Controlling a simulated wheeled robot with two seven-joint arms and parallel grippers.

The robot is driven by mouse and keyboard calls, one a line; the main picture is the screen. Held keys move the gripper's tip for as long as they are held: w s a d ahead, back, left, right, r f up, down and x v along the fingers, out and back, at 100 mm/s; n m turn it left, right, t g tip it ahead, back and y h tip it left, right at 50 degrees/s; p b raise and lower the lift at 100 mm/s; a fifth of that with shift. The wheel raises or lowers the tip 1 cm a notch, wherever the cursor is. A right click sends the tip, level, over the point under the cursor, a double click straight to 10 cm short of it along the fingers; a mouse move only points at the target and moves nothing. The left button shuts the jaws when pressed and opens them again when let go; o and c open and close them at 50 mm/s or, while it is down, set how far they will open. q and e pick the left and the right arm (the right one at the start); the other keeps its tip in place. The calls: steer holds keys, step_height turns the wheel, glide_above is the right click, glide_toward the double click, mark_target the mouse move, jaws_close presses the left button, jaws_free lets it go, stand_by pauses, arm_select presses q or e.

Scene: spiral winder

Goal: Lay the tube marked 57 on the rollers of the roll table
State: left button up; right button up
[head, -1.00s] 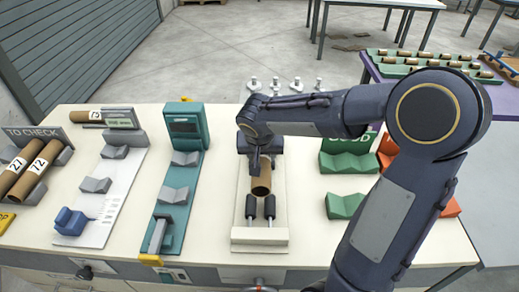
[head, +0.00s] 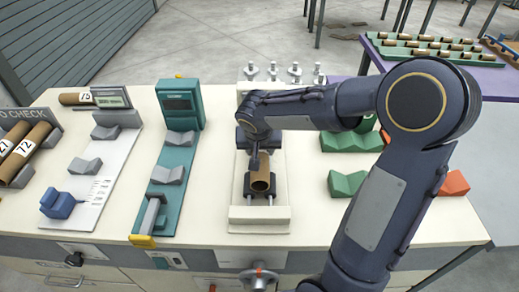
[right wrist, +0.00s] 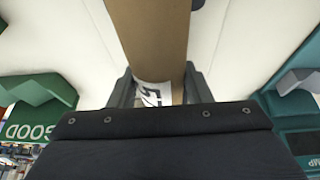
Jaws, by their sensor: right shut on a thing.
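The tube shows large in the right wrist view (right wrist: 153,40), with a white label partly hidden that appears to read 57. My right gripper (head: 257,160) is shut on the tube from above, with one finger on each side. The tube covers most of the rollers, so I cannot tell whether it touches them. My left gripper is not in view.
The teal device (head: 178,106) with grey cradles stands left of the roll table. Green cradles (head: 350,140) stand to the right. Tubes marked 27 and 72 (head: 31,153) rest in a rack at far left. Another tube (head: 76,98) lies by the grey scale-like device (head: 112,98).

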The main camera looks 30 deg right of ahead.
steer(key=o, duration=1.1)
